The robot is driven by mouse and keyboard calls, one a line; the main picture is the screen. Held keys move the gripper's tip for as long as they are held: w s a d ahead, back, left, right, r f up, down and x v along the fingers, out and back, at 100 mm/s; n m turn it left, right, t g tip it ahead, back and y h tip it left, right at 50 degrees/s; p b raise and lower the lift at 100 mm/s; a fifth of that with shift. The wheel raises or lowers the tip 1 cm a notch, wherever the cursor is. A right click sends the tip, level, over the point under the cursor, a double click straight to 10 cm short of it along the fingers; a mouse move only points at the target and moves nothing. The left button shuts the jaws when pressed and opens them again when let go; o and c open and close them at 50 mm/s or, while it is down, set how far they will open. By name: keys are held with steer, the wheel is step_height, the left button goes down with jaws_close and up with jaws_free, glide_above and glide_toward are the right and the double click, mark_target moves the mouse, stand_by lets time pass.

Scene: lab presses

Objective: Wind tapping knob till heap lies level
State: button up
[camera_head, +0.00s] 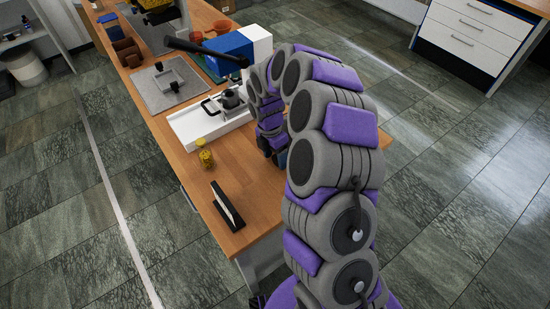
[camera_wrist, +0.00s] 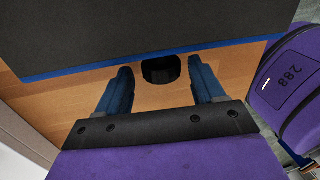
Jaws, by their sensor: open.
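My gripper (camera_wrist: 160,92) is open, with two blue fingers spread apart. In the wrist view a black round part, possibly the knob (camera_wrist: 160,69), shows between and beyond the fingertips, close to a wide dark panel (camera_wrist: 150,28) with a blue edge. Nothing visible is held, and I cannot tell whether the fingers touch the black part. In the head view my gripper (camera_head: 277,155) hangs low over the wooden bench (camera_head: 240,176), partly hidden by my own arm. The knob cannot be made out there. No heap can be made out in either view.
A white tray with a black-handled device (camera_head: 229,101) stands left of my gripper, with a blue-and-white box (camera_head: 232,50) behind. A yellow jar (camera_head: 206,155) and a black-and-white wedge-like object (camera_head: 226,206) are nearer. A grey plate (camera_head: 166,87) lies farther left. The front bench corner is clear.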

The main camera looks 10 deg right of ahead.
steer(key=shift+f, duration=0.25)
steer(key=shift+d+r, duration=0.1)
steer(key=c, duration=1)
